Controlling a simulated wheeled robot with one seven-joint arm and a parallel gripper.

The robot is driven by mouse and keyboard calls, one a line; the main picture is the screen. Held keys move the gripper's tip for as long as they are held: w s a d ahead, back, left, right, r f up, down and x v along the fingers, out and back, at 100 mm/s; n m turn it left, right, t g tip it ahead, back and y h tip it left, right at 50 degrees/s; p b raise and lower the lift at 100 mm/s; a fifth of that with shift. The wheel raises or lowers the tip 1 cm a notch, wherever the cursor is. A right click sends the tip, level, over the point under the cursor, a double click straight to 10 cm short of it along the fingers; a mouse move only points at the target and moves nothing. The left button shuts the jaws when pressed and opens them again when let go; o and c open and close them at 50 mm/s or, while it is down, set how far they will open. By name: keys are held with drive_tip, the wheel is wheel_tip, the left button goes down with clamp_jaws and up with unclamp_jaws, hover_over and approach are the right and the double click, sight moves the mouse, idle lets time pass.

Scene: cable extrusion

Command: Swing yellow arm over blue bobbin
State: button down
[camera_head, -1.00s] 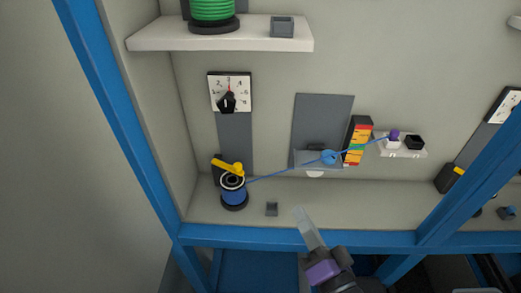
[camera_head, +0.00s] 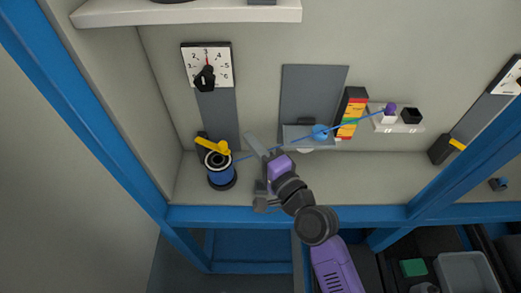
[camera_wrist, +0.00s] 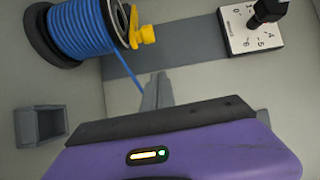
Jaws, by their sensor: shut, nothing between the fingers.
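The blue bobbin (camera_head: 221,175) stands upright on the bench at the left, with a black base. The yellow arm (camera_head: 213,146) sits at the bobbin's top, behind its rim, pointing right; its yellow end shows beside the bobbin in the wrist view (camera_wrist: 147,34). Blue cable winds on the bobbin (camera_wrist: 82,32), and a line of it runs right from there. My gripper (camera_head: 255,146) is to the right of the bobbin, apart from it, with its fingers together and nothing between them. The fingertips (camera_wrist: 156,88) point toward the back wall panel.
A dial (camera_head: 207,66) is on the wall above the bobbin. A small grey box (camera_wrist: 40,125) is on the bench near my gripper. A blue frame beam (camera_head: 330,214) edges the bench.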

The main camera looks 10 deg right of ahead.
sight(212, 143)
drive_tip(key=x, duration=0.3)
drive_tip(key=shift+a+r, duration=0.1)
drive_tip(key=shift+s+a+p, duration=1.25)
drive_tip(key=shift+a+p, duration=0.05)
drive_tip(key=shift+a, duration=0.2)
